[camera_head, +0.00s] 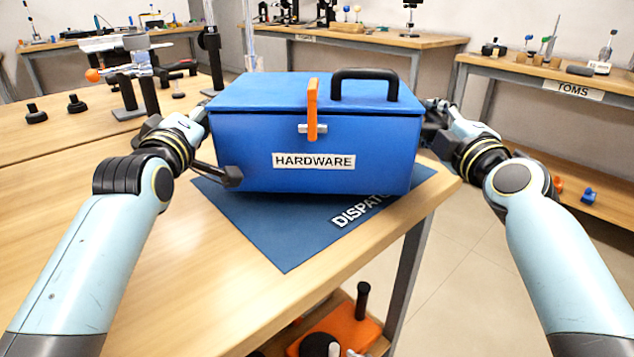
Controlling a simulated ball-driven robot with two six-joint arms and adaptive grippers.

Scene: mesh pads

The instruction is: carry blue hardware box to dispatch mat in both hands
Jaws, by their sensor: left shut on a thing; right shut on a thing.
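The blue hardware box (245,152) has a black top handle, an orange latch and a HARDWARE label on its front. It is closed and level, over the blue dispatch mat (275,235), whose lettering is partly covered. I cannot tell whether the box's bottom touches the mat. My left gripper (208,120) is shut on the box's left side. My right gripper (428,112) is shut on the box's right side. The box hides parts of both grippers' fingers.
The wooden table (160,285) is bare to the front left. Its right edge lies close to the mat. A stand with black and orange parts (125,70) and small black knobs (76,104) are at the left. Benches with tools line the back.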

